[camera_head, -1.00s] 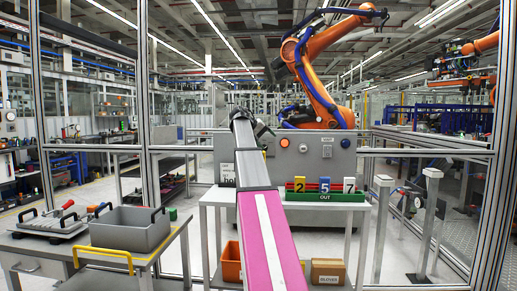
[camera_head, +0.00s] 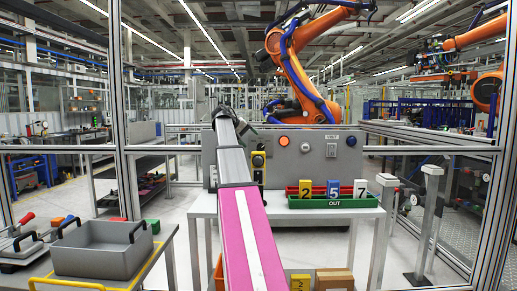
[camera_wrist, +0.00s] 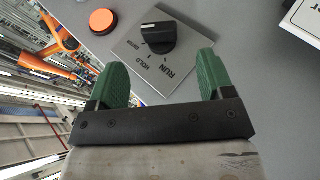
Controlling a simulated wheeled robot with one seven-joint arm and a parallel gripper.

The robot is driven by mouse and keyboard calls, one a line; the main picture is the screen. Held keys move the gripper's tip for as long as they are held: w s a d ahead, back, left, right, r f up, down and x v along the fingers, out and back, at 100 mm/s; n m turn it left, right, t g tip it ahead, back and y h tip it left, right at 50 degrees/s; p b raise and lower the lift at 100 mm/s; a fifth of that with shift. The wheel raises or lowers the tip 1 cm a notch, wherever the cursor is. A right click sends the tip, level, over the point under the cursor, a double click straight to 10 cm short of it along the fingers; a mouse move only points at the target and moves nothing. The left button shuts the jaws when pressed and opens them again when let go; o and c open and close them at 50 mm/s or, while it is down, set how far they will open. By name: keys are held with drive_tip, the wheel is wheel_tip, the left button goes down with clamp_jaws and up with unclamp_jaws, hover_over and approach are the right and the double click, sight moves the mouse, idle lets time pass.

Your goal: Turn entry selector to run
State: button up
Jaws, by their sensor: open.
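The entry selector (camera_wrist: 158,38) is a black knob with a white mark on its upper-left part, on a grey plate (camera_wrist: 185,68) lettered ENTER, HOLD and RUN in the wrist view. The white mark is not in line with RUN; which of the other positions it points to I cannot tell. My gripper (camera_wrist: 162,65) is open, with green fingers. The knob shows between and beyond the fingertips, apart from them, with nothing held. In the head view my gripper (camera_head: 230,118) is at the grey panel (camera_head: 330,165), and I cannot make out the selector there.
An orange button (camera_wrist: 103,21) is beside the plate. A yellow-and-black control (camera_head: 258,161) is on the panel, right of my arm. A green OUT rack (camera_head: 335,202) with numbered tags stands on the table below. A grey bin (camera_head: 100,249) is at the left. Frame posts flank the space.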

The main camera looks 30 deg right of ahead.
sight(259, 147)
drive_tip(key=x, duration=0.8)
drive_tip(key=c, duration=0.9)
